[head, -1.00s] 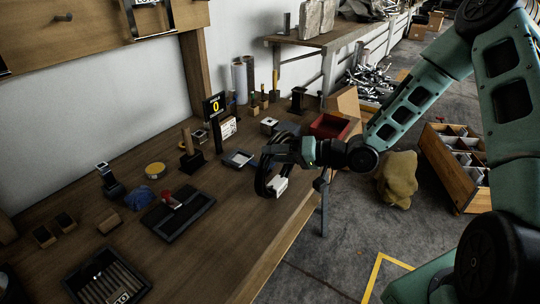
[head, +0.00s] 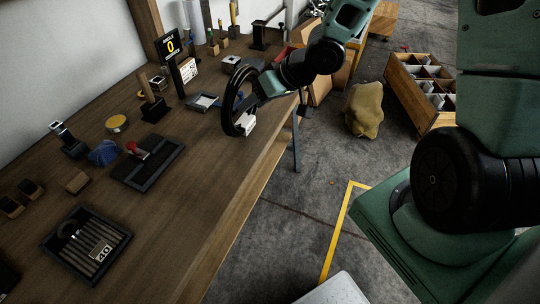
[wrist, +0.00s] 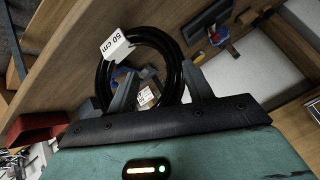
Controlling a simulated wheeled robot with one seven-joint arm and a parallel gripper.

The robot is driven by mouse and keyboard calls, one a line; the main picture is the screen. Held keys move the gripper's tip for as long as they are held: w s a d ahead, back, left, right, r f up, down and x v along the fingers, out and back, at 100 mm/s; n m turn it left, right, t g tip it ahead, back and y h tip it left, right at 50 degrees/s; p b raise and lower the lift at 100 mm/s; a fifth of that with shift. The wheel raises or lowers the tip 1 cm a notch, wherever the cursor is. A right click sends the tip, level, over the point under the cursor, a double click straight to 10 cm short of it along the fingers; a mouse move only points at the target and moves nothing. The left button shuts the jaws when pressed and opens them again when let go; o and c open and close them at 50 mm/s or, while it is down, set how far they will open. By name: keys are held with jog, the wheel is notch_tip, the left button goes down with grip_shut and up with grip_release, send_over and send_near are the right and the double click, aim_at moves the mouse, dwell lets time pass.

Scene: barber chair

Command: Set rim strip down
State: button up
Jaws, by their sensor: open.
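The rim strip (head: 229,104) is a black coil with a white tag. In the head view it stands roughly upright at my gripper (head: 254,90), near the bench's front edge, with its tag low. In the wrist view the coil (wrist: 104,75) shows its tag reading 50 cm. My gripper (wrist: 160,88) is open, its two fingers spread. The left finger overlaps the coil's lower left side and the right finger is by its right side. I cannot tell whether the fingers touch the coil or whether it rests on the bench.
A dark tray marked 40 (head: 62,262) lies at the bench's near left. A black tray (head: 165,165) holds a red-handled tool. A sign reading 0 (head: 170,46) stands behind. Bare wood (head: 190,200) lies along the front. A compartment crate (head: 408,100) stands on the floor.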

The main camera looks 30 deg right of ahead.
jog(key=s+a+r+n+g+h, duration=0.1)
jog(key=s+a+r+g, duration=0.1)
jog(key=s, duration=0.6)
jog(key=s+a+r+n+g+h, duration=0.2)
jog(key=s+a+r, duration=0.1)
jog(key=s, duration=0.5)
jog(key=s+a+r+n+g+h, duration=0.2)
jog(key=s+a, duration=0.3)
jog(key=s, duration=0.3)
jog(key=shift+s+r, duration=0.3)
jog(key=shift+r, duration=0.35)
jog(key=shift+a, duration=0.1)
